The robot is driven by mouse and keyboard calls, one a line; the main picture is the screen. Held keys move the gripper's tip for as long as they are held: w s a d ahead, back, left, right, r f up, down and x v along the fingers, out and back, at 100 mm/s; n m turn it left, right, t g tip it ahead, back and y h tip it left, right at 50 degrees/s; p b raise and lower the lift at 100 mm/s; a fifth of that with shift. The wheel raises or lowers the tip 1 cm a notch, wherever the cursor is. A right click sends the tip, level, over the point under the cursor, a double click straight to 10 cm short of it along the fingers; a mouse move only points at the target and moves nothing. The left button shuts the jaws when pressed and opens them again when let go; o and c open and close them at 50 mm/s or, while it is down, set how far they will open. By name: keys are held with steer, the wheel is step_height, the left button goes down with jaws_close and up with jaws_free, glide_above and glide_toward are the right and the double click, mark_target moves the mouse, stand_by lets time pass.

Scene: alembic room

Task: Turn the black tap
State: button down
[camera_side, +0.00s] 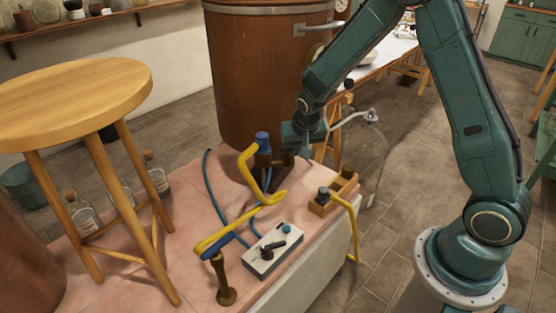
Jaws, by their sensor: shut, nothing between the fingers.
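The black tap (270,247) is a small dark lever on top of a pale box (262,262), beside a blue knob (286,229). The box sits near the front of the pink tiled worktop. My gripper (303,153) is above and behind the box, next to a dark brown post with a blue cap (263,140). It is shut, empty and well apart from the tap. Its fingertips are small and partly hard to make out against the dark post.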

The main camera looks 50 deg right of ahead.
steer(key=s+a+r, duration=0.4)
steer(key=s+r, duration=0.2)
steer(key=r, duration=0.3)
steer(key=shift+a+r, duration=0.15)
stand_by(0.4)
steer(key=shift+s, duration=0.1)
steer(key=s+a+r+n+t+y, duration=0.1)
steer(key=s+a+r+n, duration=0.1)
steer(key=s+r, duration=0.4)
steer(key=s+a+r+n+t+y, duration=0.1)
steer(key=s+r+n, duration=0.4)
steer(key=s, duration=1)
step_height(320, 180, up, 3)
steer(key=shift+s+a+f+n+y, duration=0.2)
steer(key=shift+s+a+n+y, duration=0.1)
steer(key=shift+a, duration=0.15)
